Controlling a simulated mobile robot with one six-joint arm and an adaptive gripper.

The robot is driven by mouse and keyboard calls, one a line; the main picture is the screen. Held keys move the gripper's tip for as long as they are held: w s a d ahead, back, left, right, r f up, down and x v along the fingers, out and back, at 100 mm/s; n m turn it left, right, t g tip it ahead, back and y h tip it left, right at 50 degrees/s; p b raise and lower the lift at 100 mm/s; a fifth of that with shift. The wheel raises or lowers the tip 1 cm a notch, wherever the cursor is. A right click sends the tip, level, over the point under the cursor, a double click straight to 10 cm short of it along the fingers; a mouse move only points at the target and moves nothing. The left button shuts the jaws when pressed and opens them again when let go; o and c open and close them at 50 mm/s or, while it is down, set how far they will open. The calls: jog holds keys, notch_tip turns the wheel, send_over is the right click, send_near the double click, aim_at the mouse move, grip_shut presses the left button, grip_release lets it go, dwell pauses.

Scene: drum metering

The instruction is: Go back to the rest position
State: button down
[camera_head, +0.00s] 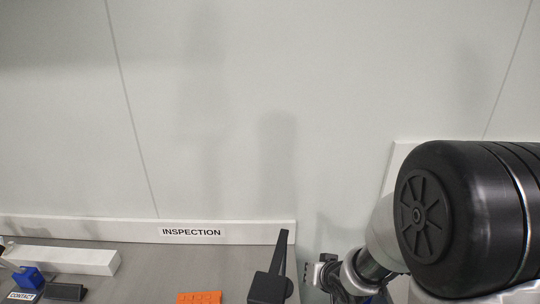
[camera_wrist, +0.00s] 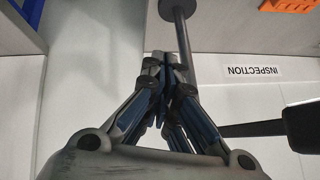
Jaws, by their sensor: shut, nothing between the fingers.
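My gripper (camera_wrist: 168,60) shows in the wrist view with its two fingers closed together at the tips and nothing held. A grey rod with a round disc end (camera_wrist: 178,9) shows beyond and just right of the fingertips; I cannot tell whether they touch. In the head view my arm fills the lower right, and the fingers do not show clearly there. The rest position is not marked in either view.
The bench (camera_head: 140,279) has a rear ledge labelled INSPECTION (camera_head: 191,232). A black upright part (camera_head: 270,283) stands at its right end. An orange block (camera_head: 199,297), a white bar (camera_head: 65,260) and a blue block (camera_head: 29,278) lie on it. The wall above is clear.

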jog(key=s+d+r+h+b, duration=0.1)
jog(key=s+d+r+h, duration=0.1)
jog(key=s+d+r, duration=0.3)
jog(key=s+d+r+h, duration=0.1)
jog(key=s+r, duration=0.3)
jog(key=r, duration=0.2)
jog(key=s+a+r+g, duration=0.1)
jog(key=s+r, duration=0.1)
jog(key=s, duration=0.6)
jog(key=s+a+r+n+g+y+b, duration=0.1)
jog(key=s+r+g, duration=0.1)
jog(key=s, duration=0.7)
jog(key=shift+a+r, duration=0.3)
jog(key=shift+a, duration=0.1)
jog(key=shift+a, duration=0.1)
